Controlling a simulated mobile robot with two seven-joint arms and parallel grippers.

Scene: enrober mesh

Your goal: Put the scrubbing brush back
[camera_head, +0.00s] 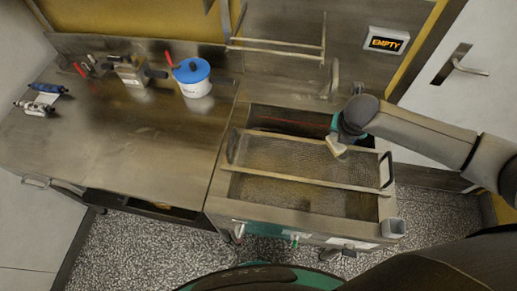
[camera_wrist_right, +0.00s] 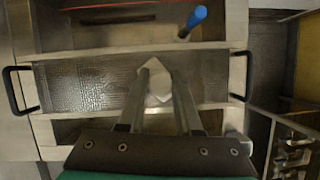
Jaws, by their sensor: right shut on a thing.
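My right gripper (camera_head: 338,143) is above the enrober's mesh (camera_head: 285,155). Its fingers are shut on a pale, whitish block, which I take to be the scrubbing brush (camera_head: 334,150). In the right wrist view the block (camera_wrist_right: 158,84) sits between the two fingertips (camera_wrist_right: 155,72), over the mesh (camera_wrist_right: 95,88). I cannot tell from these views whether it touches the mesh. Its bristles and most of its shape are hidden. My left gripper is not in view.
A steel bench (camera_head: 130,130) on the left holds a white tub with a blue lid (camera_head: 192,75). A black handle (camera_head: 386,170) stands at the mesh's right end. A blue-tipped rod (camera_wrist_right: 196,17) rises beyond the mesh. An "EMPTY" sign (camera_head: 387,41) hangs on the wall.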

